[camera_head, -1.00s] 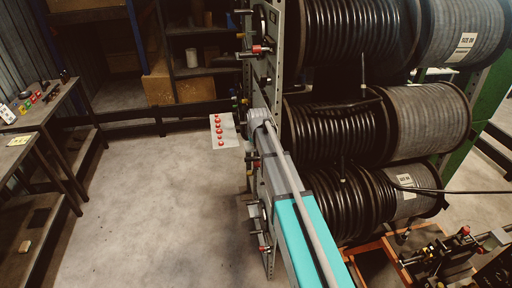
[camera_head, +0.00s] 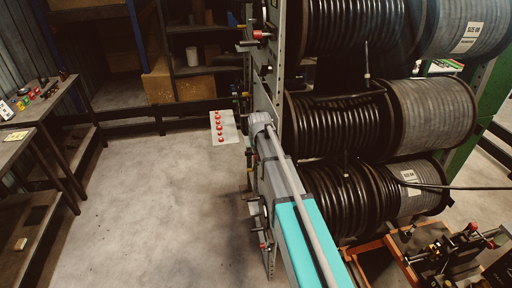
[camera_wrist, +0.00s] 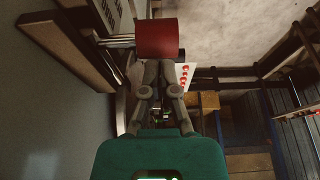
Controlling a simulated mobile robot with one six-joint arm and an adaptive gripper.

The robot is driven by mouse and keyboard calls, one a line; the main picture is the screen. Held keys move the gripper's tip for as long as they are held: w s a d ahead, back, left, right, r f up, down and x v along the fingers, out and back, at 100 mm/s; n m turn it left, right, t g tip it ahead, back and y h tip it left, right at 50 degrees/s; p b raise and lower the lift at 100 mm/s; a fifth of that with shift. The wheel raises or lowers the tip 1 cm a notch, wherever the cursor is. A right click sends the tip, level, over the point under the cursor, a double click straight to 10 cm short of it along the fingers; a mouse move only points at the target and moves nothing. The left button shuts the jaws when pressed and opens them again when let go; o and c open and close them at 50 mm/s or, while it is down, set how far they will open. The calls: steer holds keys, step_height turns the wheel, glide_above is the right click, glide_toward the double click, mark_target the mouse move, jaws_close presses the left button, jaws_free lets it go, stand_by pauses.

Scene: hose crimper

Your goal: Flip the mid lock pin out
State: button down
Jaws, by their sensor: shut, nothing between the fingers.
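In the wrist view a red cylindrical knob (camera_wrist: 157,38) fills the area just ahead of my gripper (camera_wrist: 158,64). My gripper's two fingers are together and empty, with their tips at the knob's near edge. I cannot tell whether they touch it. In the head view my gripper is mostly hidden at the far end of my arm, beside the rack's upright plate (camera_head: 270,187). An upper red-tipped pin (camera_head: 261,35) sticks out of the plate, and a lower one (camera_head: 264,245) sits further down. The mid pin is hard to make out near my wrist.
Hose reels (camera_head: 335,125) stand stacked just right of the plate. A white panel with several red buttons (camera_head: 224,128) is left of my wrist. A workbench (camera_head: 30,125) stands at far left, and a shelf (camera_head: 200,70) at the back. The floor between is clear.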

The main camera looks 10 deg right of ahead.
steer(key=shift+s, duration=0.45)
steer(key=shift+s, duration=0.1)
steer(key=s, duration=0.3)
steer(key=shift+s, duration=0.2)
steer(key=shift+w, duration=0.15)
steer(key=r+p, duration=0.9)
steer(key=shift+w+r, duration=0.15)
steer(key=shift+w, duration=0.05)
stand_by(0.9)
stand_by(0.4)
